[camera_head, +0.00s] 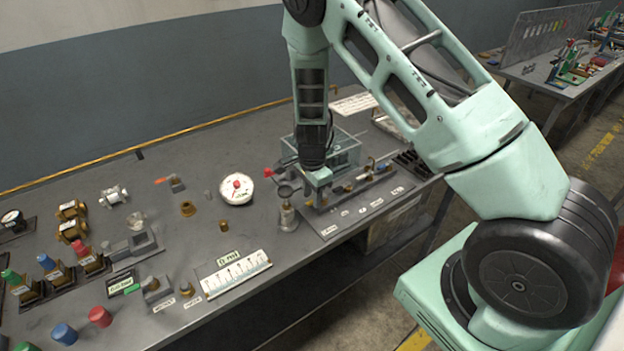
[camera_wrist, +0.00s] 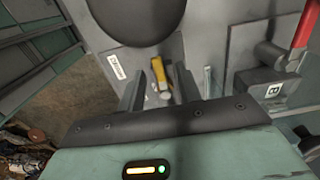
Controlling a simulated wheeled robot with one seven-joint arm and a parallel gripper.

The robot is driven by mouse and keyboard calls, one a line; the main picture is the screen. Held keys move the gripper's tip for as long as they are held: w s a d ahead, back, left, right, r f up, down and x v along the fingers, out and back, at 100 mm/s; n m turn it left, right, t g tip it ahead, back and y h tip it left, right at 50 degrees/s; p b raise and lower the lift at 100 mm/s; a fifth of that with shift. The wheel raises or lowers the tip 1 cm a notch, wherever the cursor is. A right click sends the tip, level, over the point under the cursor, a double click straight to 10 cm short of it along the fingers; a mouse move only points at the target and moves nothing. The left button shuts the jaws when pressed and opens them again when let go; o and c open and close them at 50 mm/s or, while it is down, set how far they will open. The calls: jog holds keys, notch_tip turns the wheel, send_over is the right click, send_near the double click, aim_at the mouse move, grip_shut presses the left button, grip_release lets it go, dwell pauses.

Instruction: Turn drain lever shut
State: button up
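The drain lever, a small yellow handle (camera_wrist: 160,75), shows in the wrist view on a grey plate beside a white label (camera_wrist: 117,67) that appears to read "DRAIN". My gripper (camera_wrist: 158,82) has its two dark fingers spread, one on each side of the lever. A gap shows on each side, and I cannot tell whether either finger touches it. In the head view my gripper (camera_head: 320,186) points down over the left part of a labelled fixture board (camera_head: 350,216). The lever is not clear there, behind or under the gripper.
A metal stand with a dark ring top (camera_head: 287,212) is just left of my gripper. A clear box (camera_head: 342,152) stands behind it. A red handle (camera_wrist: 304,28) and a "B" label (camera_wrist: 273,90) lie right in the wrist view.

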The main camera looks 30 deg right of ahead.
notch_tip(320, 180, up, 17)
jog(key=b, duration=0.2)
dwell(0.6)
